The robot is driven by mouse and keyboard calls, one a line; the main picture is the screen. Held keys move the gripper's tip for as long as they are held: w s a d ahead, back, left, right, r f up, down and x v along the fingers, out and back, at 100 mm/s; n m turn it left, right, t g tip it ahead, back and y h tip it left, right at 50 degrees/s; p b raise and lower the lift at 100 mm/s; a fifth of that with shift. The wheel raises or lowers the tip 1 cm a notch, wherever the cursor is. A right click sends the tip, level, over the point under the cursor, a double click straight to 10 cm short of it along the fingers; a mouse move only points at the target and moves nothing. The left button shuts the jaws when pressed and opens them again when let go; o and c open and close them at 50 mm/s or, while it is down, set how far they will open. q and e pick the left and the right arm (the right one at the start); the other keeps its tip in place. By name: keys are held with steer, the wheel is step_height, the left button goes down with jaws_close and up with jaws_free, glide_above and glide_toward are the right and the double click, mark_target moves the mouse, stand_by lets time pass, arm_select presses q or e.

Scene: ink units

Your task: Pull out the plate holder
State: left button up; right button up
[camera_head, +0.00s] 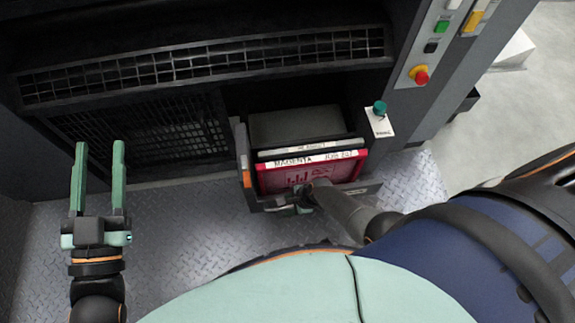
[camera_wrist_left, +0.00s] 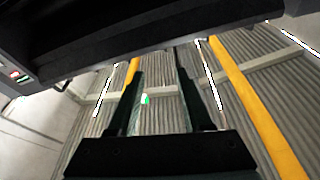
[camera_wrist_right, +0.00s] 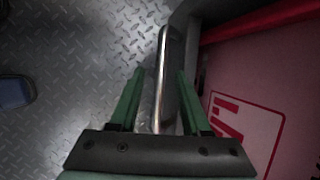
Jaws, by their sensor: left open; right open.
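The plate holder (camera_head: 252,198) is a dark tray-like frame at the base of the machine, with an orange strip on its left side. It holds a red panel (camera_head: 310,177) labelled MAGENTA, with a grey plate (camera_head: 295,125) behind. The red panel also fills the right of the right wrist view (camera_wrist_right: 260,80). My right gripper (camera_head: 300,200) is open at the holder's front. In the right wrist view, its green fingers (camera_wrist_right: 160,85) stand either side of a metal handle bar (camera_wrist_right: 162,50); contact cannot be told. My left gripper (camera_head: 100,147) is open and empty, raised at the left.
A control strip with buttons and a red emergency stop (camera_head: 421,76) stands at the right. A teal knob (camera_head: 379,108) on a white plate is right of the holder. Grilles (camera_head: 150,130) cover the machine's left. Clear diamond-plate floor (camera_head: 190,230) lies in front.

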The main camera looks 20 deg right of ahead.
steer(key=shift+r, duration=0.1)
steer(key=shift+d+r, duration=0.1)
arm_select(q)
steer(key=s+f+n+g+y+p, duration=0.1)
steer(key=f+g+p, duration=0.4)
steer(key=f, duration=0.5)
steer(key=s+f+n+g+y+p, duration=0.2)
steer(key=s+f+g+p, duration=0.2)
steer(key=f, duration=0.5)
steer(key=shift+s+d+f+n+g+y+p, duration=0.2)
steer(key=shift+s+f+n+g+y+p, duration=0.15)
steer(key=shift+s+g, duration=0.7)
arm_select(e)
steer(key=v, duration=1.2)
arm_select(q)
steer(key=shift+s, duration=0.1)
arm_select(e)
steer(key=shift+s, duration=0.1)
